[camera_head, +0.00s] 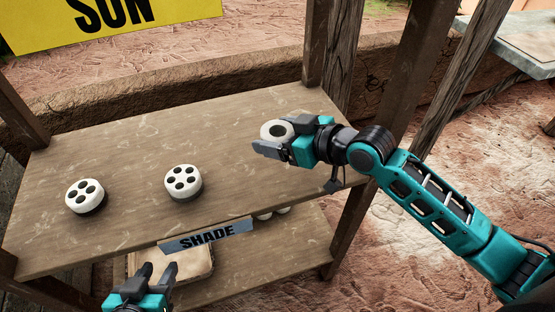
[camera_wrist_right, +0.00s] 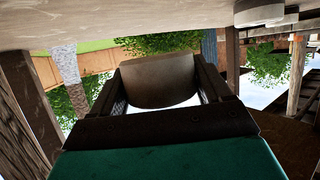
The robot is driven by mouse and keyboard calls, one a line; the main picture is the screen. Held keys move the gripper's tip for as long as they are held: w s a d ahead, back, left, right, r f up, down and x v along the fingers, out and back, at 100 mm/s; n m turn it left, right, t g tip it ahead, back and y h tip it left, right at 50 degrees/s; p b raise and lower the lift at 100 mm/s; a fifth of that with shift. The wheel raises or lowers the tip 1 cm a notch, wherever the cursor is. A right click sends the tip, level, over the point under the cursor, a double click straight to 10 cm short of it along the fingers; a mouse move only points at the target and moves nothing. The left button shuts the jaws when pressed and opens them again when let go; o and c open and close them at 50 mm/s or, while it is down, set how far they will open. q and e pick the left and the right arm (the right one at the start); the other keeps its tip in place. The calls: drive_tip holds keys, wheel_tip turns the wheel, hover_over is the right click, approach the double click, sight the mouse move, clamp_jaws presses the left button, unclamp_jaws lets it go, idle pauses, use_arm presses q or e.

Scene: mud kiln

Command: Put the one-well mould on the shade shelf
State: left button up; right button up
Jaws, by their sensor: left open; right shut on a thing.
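The one-well mould (camera_head: 278,131) is a round whitish piece with one dark well, at the right end of the upper board. My right gripper (camera_head: 285,140) is shut on it; the held piece (camera_wrist_right: 160,80) also shows between the fingers in the right wrist view. I cannot tell whether it touches the board. My left gripper (camera_head: 146,278) is open and empty, low at the front left.
Two white moulds with several wells (camera_head: 85,196) (camera_head: 183,182) stand on the board's left and middle. A yellow "SUN" sign (camera_head: 110,18) hangs above. Dark posts (camera_head: 322,45) frame the shelf.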

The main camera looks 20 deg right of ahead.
sight(278, 165)
wheel_tip(278, 165, down, 2)
drive_tip(key=shift+f, duration=0.15)
use_arm(q)
drive_tip(key=shift+s+a+f+b, duration=0.1)
drive_tip(key=shift+s+f+b, duration=0.1)
drive_tip(key=shift+f+b, duration=0.8)
use_arm(e)
drive_tip(key=shift+f, duration=1.75)
use_arm(q)
drive_tip(key=shift+f, duration=0.3)
use_arm(e)
drive_tip(key=shift+f, duration=0.1)
drive_tip(key=o, duration=0.5)
drive_tip(key=shift+f, duration=0.15)
drive_tip(key=o, duration=0.4)
drive_tip(key=shift+r, duration=0.2)
drive_tip(key=shift+s+d+r+p, duration=0.15)
drive_tip(key=shift+s+d+p, duration=0.1)
drive_tip(key=shift+p, duration=0.1)
use_arm(q)
wheel_tip(278, 165, up, 3)
drive_tip(key=shift+w+f+p, duration=0.1)
drive_tip(key=shift+f+p, duration=0.1)
drive_tip(key=shift+p, duration=0.8)
use_arm(e)
drive_tip(key=v, duration=1.1)
drive_tip(key=shift+s, duration=0.15)
